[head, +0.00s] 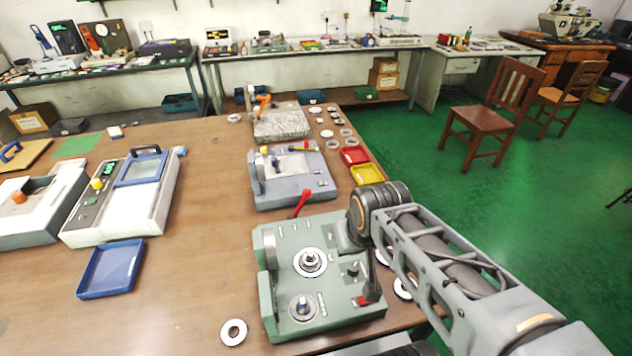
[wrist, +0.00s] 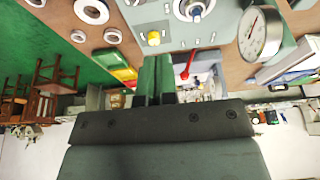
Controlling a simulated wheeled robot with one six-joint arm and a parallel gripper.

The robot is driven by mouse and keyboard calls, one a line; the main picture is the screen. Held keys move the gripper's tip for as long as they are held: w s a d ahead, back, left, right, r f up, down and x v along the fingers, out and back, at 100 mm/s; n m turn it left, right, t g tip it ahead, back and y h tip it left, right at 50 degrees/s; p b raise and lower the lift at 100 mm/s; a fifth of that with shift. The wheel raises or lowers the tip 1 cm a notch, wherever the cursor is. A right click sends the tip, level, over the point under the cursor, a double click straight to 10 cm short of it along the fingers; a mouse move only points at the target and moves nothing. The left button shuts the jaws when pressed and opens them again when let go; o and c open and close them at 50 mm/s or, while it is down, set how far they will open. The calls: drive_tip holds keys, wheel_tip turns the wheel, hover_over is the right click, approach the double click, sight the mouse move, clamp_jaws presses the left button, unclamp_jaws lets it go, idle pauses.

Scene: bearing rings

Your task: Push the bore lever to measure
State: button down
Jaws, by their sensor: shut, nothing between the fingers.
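The green-grey bore gauge (head: 285,325) stands on the wooden table, with two round ring seats on top. A red-knobbed lever (head: 301,204) rises at its far edge; it also shows in the wrist view (wrist: 186,70), just right of my fingers. A black lever (head: 371,280) with a red part near its foot stands on the near right side. Labels telling which is the bore lever are unreadable. My gripper (wrist: 155,62) is shut and empty above the gauge's far right part. In the head view my wrist hides its fingertips. A round dial (wrist: 261,32) stands at one side.
A loose ring (head: 233,332) lies left of the gauge, others to its right. A second grey gauge (head: 270,200) stands behind, beside red (head: 355,156) and yellow (head: 366,175) trays. A blue tray (head: 110,268) lies left. The tabletop between is clear.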

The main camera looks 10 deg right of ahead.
drive_tip(key=shift+s, duration=0.1)
drive_tip(key=w+d+f+t+y+b, duration=0.1)
drive_tip(key=w+d+b, duration=0.3)
drive_tip(key=w, duration=0.7)
drive_tip(key=w+d+f+y+b, duration=0.2)
drive_tip(key=w+d+y+b, duration=0.2)
drive_tip(key=w, duration=0.7)
drive_tip(key=shift+w+t, duration=0.4)
drive_tip(key=shift+a, duration=0.1)
drive_tip(key=x, duration=1)
drive_tip(key=shift+a+f, duration=0.1)
drive_tip(key=shift+f, duration=0.1)
drive_tip(key=shift+w+a+r+p, duration=0.1)
drive_tip(key=shift+a+p, duration=0.05)
drive_tip(key=shift+a, duration=0.5)
drive_tip(key=shift+w+a+r+p, duration=0.1)
drive_tip(key=shift+a+r+p, duration=0.05)
drive_tip(key=shift+a, duration=0.5)
drive_tip(key=shift+w+a+r+p, duration=0.1)
drive_tip(key=shift+a+p, duration=0.05)
drive_tip(key=shift+a, duration=0.45)
